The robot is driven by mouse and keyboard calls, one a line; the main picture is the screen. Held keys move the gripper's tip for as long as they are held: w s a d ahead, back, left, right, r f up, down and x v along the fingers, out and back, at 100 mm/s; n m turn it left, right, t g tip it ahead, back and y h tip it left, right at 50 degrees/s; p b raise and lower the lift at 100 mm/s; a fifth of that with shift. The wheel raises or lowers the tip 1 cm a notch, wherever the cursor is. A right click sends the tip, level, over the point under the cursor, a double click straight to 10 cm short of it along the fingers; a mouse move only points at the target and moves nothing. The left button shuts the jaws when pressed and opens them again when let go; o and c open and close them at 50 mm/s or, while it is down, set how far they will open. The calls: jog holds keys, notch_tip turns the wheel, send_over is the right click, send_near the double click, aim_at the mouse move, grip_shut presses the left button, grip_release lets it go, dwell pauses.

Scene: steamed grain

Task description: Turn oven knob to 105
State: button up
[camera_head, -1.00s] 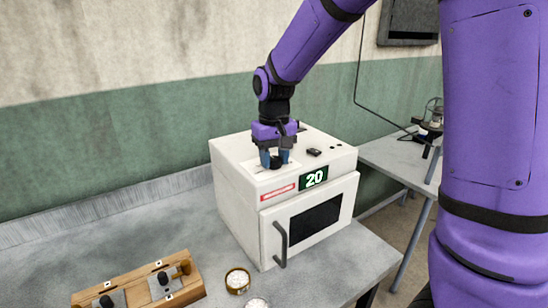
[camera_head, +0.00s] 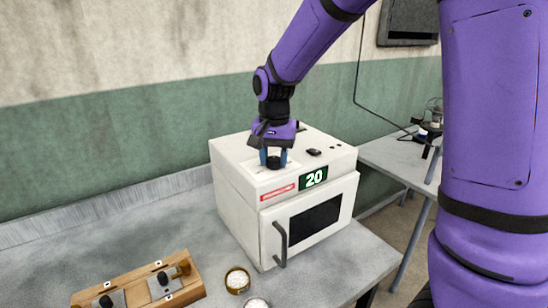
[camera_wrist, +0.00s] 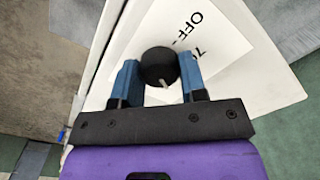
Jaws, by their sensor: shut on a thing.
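The white oven (camera_head: 232,190) stands on the table, its door shut with a grey handle. Its green display (camera_head: 313,177) reads 20. The round black knob (camera_wrist: 158,67) sits on a white dial plate (camera_wrist: 215,40) on the oven's top; "OFF" and part of a "70" mark show there. A pale pointer line on the knob points toward my gripper's base. My gripper (camera_head: 273,160) reaches down from above, its blue fingers (camera_wrist: 160,80) on either side of the knob, shut on it. The rest of the dial marks are hidden or out of view.
A small black switch (camera_head: 314,152) is on the oven's top, right of my gripper. A wooden rack (camera_head: 140,284) and two small dishes with white contents (camera_head: 237,280) stand at the front of the table. A second table is at the right.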

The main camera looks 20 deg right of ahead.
aim_at(274, 158)
jog(key=shift+w+r, duration=0.1)
dwell(0.3)
jog(key=o, duration=0.9)
jog(key=shift+o, duration=0.2)
notch_tip(274, 158, up, 11)
jog(key=s+d+n+t, duration=0.2)
jog(key=s+d+n, duration=0.1)
jog(key=s, duration=0.9)
jog(key=s+d+r+n+t, duration=0.1)
jog(key=s+d+n+t, duration=0.2)
jog(key=s, duration=1)
jog(key=shift+s+d+r+n, duration=0.2)
jog(key=shift+d+r+n, duration=0.1)
jog(key=shift+d, duration=0.15)
